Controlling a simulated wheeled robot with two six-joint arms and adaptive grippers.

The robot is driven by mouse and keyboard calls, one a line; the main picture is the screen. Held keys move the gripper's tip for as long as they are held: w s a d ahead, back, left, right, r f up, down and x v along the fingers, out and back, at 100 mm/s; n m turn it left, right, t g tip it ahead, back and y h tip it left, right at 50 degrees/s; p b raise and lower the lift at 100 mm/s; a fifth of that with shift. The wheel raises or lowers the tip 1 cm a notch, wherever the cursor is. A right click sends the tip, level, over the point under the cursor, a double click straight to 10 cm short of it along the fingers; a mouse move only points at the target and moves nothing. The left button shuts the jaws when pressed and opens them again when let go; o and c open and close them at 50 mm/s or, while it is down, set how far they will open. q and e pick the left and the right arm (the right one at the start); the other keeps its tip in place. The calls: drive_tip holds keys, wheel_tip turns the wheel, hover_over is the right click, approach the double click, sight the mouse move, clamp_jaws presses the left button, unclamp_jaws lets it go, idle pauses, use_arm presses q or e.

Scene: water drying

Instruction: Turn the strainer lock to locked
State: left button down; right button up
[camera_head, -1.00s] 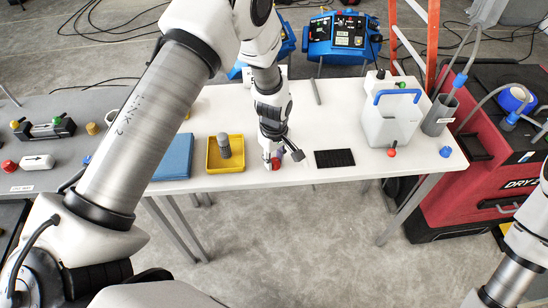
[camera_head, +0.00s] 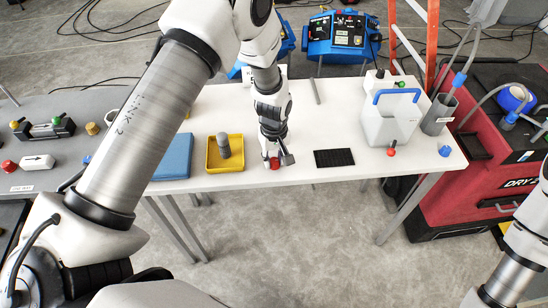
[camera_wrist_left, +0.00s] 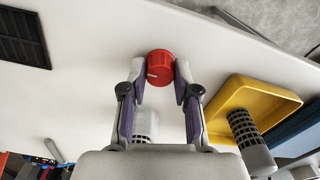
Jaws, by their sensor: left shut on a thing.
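The red strainer lock knob (camera_wrist_left: 160,66), with a short white line on its face, is between the fingertips of my left gripper (camera_wrist_left: 158,72) in the left wrist view. The gripper is shut on it. In the head view, my left gripper (camera_head: 273,158) points down at the white table's front edge, with the red knob (camera_head: 275,163) showing between its fingers. A grey perforated strainer part (camera_wrist_left: 143,124) shows between the fingers, partly hidden by the gripper. My right gripper is out of view.
A yellow tray (camera_head: 239,167) holding a grey perforated cylinder (camera_head: 223,146) stands left of the gripper. A black grid mat (camera_head: 334,158) lies to the right. A white tank (camera_head: 390,122) with a blue handle stands farther right.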

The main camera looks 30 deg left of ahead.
sight(274, 160)
use_arm(q)
drive_tip(key=c, duration=0.9)
unclamp_jaws()
drive_tip(key=shift+s+f, duration=0.1)
drive_tip(key=shift+f, duration=0.05)
drive_tip(key=shift+o, duration=0.2)
wheel_tip(274, 160, up, 12)
